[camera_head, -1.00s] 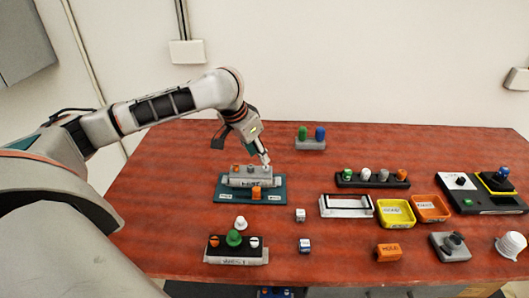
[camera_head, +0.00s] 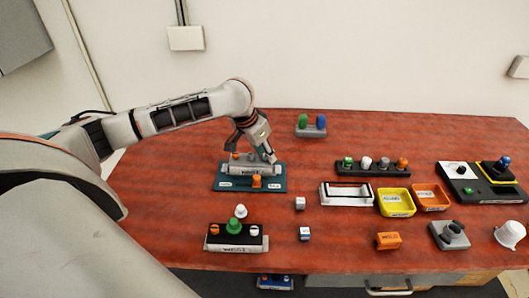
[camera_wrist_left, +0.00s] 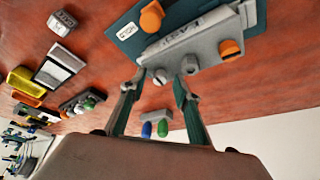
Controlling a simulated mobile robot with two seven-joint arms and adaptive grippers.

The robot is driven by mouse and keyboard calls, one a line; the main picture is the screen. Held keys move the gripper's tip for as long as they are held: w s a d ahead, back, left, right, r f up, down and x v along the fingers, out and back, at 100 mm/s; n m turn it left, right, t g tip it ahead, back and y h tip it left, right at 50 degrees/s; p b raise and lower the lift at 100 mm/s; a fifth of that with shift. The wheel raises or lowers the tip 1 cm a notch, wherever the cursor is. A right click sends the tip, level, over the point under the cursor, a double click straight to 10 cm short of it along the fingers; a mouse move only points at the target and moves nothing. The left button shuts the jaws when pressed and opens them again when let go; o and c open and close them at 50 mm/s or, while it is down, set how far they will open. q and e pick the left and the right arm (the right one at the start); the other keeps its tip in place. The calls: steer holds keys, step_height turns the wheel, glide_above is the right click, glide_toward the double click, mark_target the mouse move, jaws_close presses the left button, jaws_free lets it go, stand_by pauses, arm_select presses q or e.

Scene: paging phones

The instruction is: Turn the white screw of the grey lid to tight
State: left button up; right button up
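The grey lid (camera_head: 262,170) sits on a teal board (camera_head: 222,181) at the table's left middle. In the left wrist view the lid (camera_wrist_left: 205,40) carries a white screw (camera_wrist_left: 160,77), a grey screw (camera_wrist_left: 189,65) and an orange screw (camera_wrist_left: 230,47) in a row. My left gripper (camera_head: 251,156) is over the lid with its fingers spread. In the left wrist view the gripper (camera_wrist_left: 158,82) is open, with the white screw appearing between its fingertips; I cannot tell whether they touch it. The white screw's tightness cannot be read. My right gripper is out of view.
An orange knob (camera_head: 256,181) stands on the teal board in front of the lid. A holder with green and blue pegs (camera_head: 311,130) is behind it. A black block (camera_head: 215,240) with knobs is in front. Yellow (camera_head: 397,210) and orange (camera_head: 431,204) trays lie right.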

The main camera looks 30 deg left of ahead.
arm_select(q)
jaws_close()
steer(key=m, duration=0.2)
steer(key=m+h, duration=0.1)
steer(key=m, duration=0.1)
steer(key=shift+a+m+g+h, duration=0.15)
steer(key=shift+m+g+h, duration=0.15)
steer(key=shift+m, duration=0.1)
steer(key=m+g+h, duration=0.1)
steer(key=m, duration=0.3)
steer(key=shift+w, duration=0.2)
steer(key=m+g, duration=0.1)
steer(key=m, duration=0.1)
steer(key=m+g+h, duration=0.1)
steer(key=m, duration=0.2)
steer(key=shift+w, duration=0.1)
steer(key=shift+m+g, duration=0.8)
steer(key=shift+m, duration=1.3)
steer(key=shift+a, duration=0.1)
